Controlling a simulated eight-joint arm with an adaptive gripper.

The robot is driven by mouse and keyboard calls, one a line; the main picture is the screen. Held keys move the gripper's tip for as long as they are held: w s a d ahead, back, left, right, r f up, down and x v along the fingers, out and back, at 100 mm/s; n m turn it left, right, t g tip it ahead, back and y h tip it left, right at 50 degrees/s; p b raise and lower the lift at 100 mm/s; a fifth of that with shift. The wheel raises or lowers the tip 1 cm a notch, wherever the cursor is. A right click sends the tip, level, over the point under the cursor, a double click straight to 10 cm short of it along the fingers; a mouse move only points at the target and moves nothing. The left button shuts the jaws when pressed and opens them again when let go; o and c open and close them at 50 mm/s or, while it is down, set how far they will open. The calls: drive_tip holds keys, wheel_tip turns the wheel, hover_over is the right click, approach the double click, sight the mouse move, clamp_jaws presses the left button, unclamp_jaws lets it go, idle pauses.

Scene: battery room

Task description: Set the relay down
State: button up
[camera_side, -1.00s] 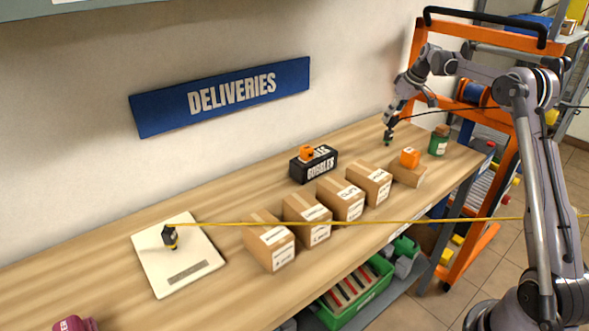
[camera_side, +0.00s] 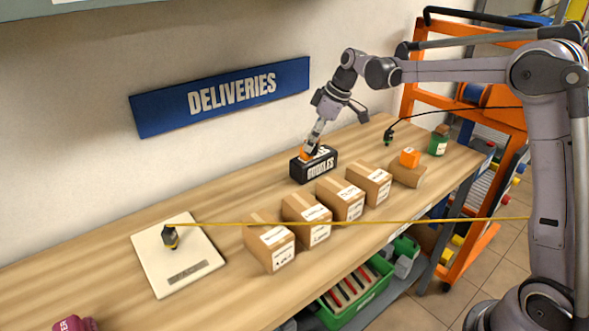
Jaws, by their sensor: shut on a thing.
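My gripper (camera_side: 311,149) is at the top of the black goggles box (camera_side: 314,169) on the wooden bench. It is shut on a small orange piece (camera_side: 304,154), partly hidden by the fingers. The piece is at the box top; whether it touches is too small to tell. A second orange block (camera_side: 409,158) sits on a small brown carton (camera_side: 407,174) to the right. No label shows which orange piece is the relay.
Several cardboard boxes (camera_side: 305,233) line the bench front. A white plate (camera_side: 187,273) with a dark plug (camera_side: 170,236) lies left. A yellow cable (camera_side: 400,223) crosses in front. A black cable ends in a dark plug (camera_side: 388,137). A green jar (camera_side: 438,144) stands at the far right.

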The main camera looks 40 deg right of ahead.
drive_tip(key=shift+n, duration=0.8)
drive_tip(key=a+f, duration=0.2)
drive_tip(key=a, duration=0.4)
drive_tip(key=a+f, duration=0.2)
drive_tip(key=a, duration=0.4)
drive_tip(key=w+a+f, duration=0.1)
drive_tip(key=a+f, duration=0.2)
drive_tip(key=a, duration=0.3)
drive_tip(key=shift+a, duration=0.15)
drive_tip(key=shift+f, duration=2.1)
drive_tip(key=o, duration=1.2)
drive_tip(key=shift+f, duration=0.15)
drive_tip(key=shift+c, duration=0.2)
